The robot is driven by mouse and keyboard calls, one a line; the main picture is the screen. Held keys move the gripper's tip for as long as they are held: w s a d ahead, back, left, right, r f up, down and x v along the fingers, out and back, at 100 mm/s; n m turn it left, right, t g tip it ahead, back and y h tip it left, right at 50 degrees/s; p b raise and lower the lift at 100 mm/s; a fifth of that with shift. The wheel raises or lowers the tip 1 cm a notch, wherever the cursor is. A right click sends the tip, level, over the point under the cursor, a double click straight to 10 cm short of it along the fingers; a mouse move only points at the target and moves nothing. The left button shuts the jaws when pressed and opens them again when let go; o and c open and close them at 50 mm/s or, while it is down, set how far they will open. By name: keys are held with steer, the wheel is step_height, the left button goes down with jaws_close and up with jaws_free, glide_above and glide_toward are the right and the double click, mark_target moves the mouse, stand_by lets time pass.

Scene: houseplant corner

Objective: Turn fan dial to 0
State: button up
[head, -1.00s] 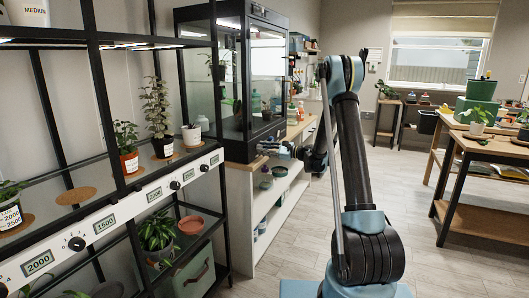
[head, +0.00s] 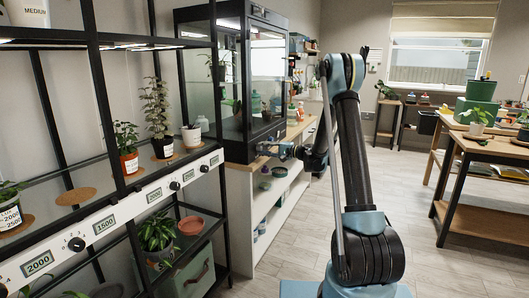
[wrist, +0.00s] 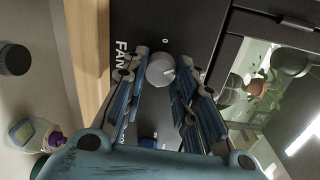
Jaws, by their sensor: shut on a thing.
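The fan dial (wrist: 161,70) is a light grey round knob on the dark cabinet front in the wrist view. A "0" is printed beside it, above it in the picture, and the letters "FAN" run along the left. A short dark mark on the knob points to the lower right, away from the "0". My gripper (wrist: 162,66) is shut on the dial, with one finger on either side of it. In the head view my gripper (head: 272,149) is at the lower front of the cabinet, and the dial cannot be made out.
The glass-fronted black cabinet (head: 233,80) stands on a wooden-topped shelf unit (head: 240,205). A bottle with a purple cap (wrist: 37,135) lies to the left in the wrist view. A plant rack with its own dials (head: 76,243) is at the left.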

steer(key=n, duration=0.6)
steer(key=shift+s, duration=0.1)
steer(key=shift+c, duration=0.2)
steer(key=n, duration=0.5)
steer(key=shift+t, duration=0.3)
steer(key=shift+n, duration=0.4)
steer(key=o, duration=1.1)
steer(key=v, duration=1.2)
steer(key=shift+a, duration=0.1)
